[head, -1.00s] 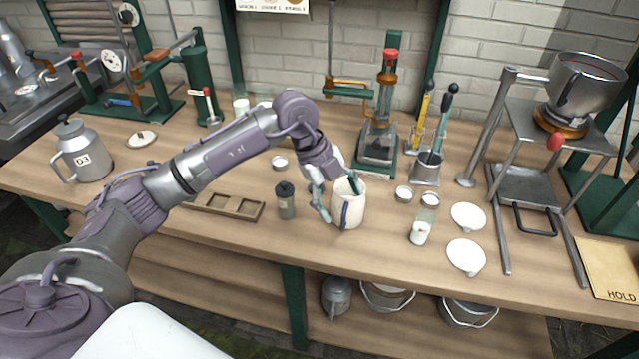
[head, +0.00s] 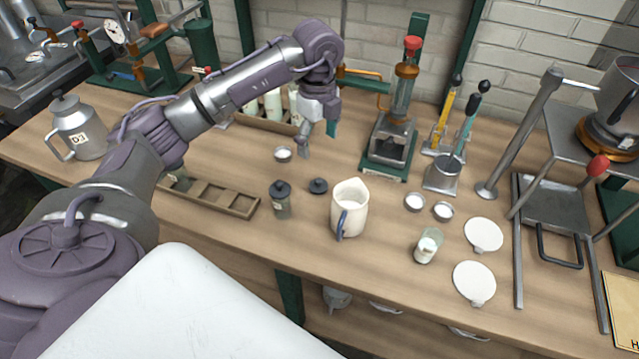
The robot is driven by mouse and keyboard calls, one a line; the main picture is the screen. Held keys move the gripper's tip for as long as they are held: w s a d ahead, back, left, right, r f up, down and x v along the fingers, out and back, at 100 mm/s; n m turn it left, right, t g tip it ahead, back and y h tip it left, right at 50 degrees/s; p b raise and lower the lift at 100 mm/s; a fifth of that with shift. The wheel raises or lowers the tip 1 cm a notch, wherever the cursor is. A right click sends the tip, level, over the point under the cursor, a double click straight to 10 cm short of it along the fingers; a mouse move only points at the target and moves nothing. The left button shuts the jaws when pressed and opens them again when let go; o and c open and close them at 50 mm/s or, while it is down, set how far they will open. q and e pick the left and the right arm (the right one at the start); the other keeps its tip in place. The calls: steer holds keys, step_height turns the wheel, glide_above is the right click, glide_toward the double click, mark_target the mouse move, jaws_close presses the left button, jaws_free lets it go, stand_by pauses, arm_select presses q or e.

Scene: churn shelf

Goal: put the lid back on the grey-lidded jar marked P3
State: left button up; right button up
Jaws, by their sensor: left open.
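A small dark-grey lid (head: 318,186) lies by itself on the bench. Left of it stands a small jar with a dark-grey lid on it (head: 281,198). An uncovered small glass jar with white contents (head: 428,246) stands further right, near the front. I cannot read a P3 mark on either jar. My left gripper (head: 312,150) is open and empty, above the bench behind the loose lid and apart from it. My right gripper is not in view.
A cream jug (head: 349,209) stands between the loose lid and the open jar. Two small tins (head: 414,202) and white discs (head: 474,283) lie at right. A wooden tray (head: 238,204) lies at left. A press (head: 391,145) and a rack of bottles (head: 272,104) stand behind.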

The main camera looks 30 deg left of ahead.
arm_select(q)
steer(key=p, duration=0.1)
glide_above(319, 180)
steer(key=f, duration=0.8)
steer(key=shift+s+d, duration=0.1)
steer(key=shift+s, duration=0.1)
steer(key=shift+f, duration=0.35)
steer(key=shift+f+p, duration=0.35)
steer(key=shift+f, duration=0.05)
steer(key=f+p, duration=0.1)
steer(key=f, duration=0.3)
steer(key=shift+w+f, duration=0.2)
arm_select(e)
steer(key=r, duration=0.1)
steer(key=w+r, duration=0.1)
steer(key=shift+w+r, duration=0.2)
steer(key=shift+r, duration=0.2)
arm_select(q)
steer(key=c, duration=0.8)
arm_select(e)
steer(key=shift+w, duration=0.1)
